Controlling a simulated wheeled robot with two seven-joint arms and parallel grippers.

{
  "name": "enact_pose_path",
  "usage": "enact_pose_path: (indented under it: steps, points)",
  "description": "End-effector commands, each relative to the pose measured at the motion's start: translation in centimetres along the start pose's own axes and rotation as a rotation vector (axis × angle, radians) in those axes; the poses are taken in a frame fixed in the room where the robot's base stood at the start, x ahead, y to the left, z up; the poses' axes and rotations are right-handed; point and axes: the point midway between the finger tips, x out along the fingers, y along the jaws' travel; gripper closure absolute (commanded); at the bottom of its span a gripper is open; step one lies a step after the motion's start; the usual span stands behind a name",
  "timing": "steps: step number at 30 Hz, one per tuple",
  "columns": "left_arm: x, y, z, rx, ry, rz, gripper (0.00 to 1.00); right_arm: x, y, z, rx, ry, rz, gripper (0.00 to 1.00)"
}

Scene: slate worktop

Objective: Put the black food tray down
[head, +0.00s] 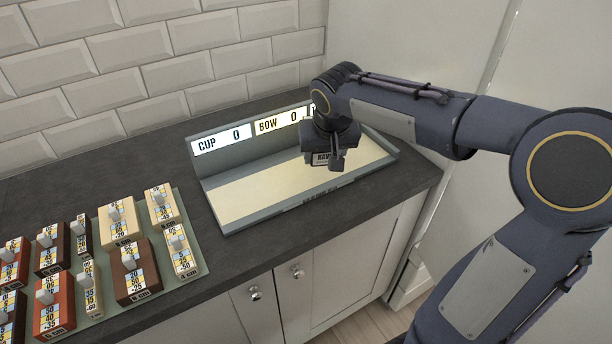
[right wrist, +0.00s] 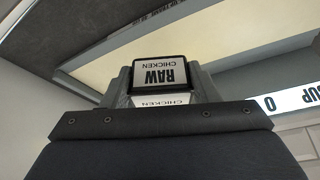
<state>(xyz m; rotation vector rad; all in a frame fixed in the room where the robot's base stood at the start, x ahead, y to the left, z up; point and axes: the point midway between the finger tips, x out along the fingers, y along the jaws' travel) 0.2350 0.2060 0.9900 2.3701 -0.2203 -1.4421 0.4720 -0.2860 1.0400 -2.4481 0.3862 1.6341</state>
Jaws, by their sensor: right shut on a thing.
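My right gripper (head: 335,158) is over the right part of a grey-green open bin (head: 213,194) with a cream floor. It is shut on a small black food tray (head: 320,159), mostly hidden by the gripper in the head view. In the right wrist view the black food tray (right wrist: 160,88) sits between the two fingers (right wrist: 161,90), its white label reading RAW CHICKEN. I cannot tell whether the tray touches the bin floor. My left gripper is not in view.
Signs reading CUP 0 (head: 221,139) and BOW 0 (head: 279,122) line the bin's back. Several knobbed, labelled blocks (head: 134,272) stand on a grey-green board (head: 190,210) at left. The bin's left part is clear. The slate worktop (head: 120,166) ends at a front edge above white cabinets.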

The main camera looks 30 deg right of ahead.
Motion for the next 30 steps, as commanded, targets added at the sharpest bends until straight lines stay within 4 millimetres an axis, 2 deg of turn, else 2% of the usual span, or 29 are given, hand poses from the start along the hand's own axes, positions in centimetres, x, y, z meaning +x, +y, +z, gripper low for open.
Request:
enact_pose_path:
  steps: [3,6,11,13,18,30]
  points:
    - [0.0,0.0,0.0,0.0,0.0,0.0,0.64,2.2,-1.7,0.5,-0.003,-0.003,0.0,0.78]
    - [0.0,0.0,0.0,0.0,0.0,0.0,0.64,3.2,-2.5,0.7,0.0,0.0,0.0,0.78]
    - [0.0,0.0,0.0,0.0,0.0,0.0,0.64,4.1,-3.2,0.8,0.001,0.0,0.001,0.78]
    - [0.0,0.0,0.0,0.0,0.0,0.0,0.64,5.0,-3.9,1.1,-0.001,-0.002,0.0,0.78]
    - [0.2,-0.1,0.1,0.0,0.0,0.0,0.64,7.2,-3.7,2.0,0.001,-0.001,0.001,0.78]
    - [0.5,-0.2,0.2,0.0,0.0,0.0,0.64,7.8,-3.7,2.2,0.002,0.001,0.0,0.78]
